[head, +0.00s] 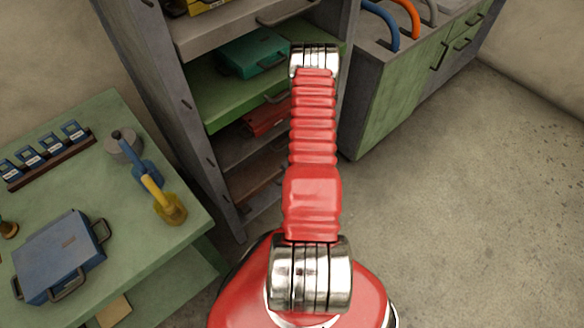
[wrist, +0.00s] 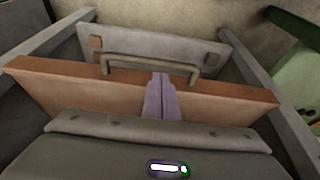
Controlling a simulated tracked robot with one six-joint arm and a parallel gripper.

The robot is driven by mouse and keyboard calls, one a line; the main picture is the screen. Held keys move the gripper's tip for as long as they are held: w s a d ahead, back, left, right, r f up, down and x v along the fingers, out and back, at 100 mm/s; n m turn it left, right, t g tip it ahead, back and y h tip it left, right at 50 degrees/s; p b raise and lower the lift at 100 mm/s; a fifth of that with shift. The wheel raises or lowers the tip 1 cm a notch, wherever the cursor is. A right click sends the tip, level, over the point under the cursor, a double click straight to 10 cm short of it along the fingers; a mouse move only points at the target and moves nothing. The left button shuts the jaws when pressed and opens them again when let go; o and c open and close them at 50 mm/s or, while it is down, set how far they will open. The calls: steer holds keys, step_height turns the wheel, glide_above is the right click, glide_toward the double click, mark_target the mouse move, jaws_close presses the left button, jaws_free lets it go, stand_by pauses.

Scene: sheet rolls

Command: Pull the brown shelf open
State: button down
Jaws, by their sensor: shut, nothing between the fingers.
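The brown shelf (head: 256,197) is low in the grey shelf unit in the head view, partly hidden by my arm. In the wrist view a brown board (wrist: 60,82) runs across the picture, with a bent bar handle (wrist: 190,68) along its far edge. My gripper (wrist: 158,78) shows there as purple fingers, shut together and empty. The fingertips overlap the board and end close to the handle bar; I cannot tell whether they touch it. In the head view my gripper is hidden behind the arm's metal end joint.
Other shelves share the unit: a green one (head: 215,108) bears a teal case (head: 252,55), and a red item (head: 268,118) lies below it. A green table (head: 110,110) stands left. A green cabinet (head: 400,95) stands right. The floor at right is clear.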

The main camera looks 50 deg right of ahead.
steer(key=shift+x, duration=1)
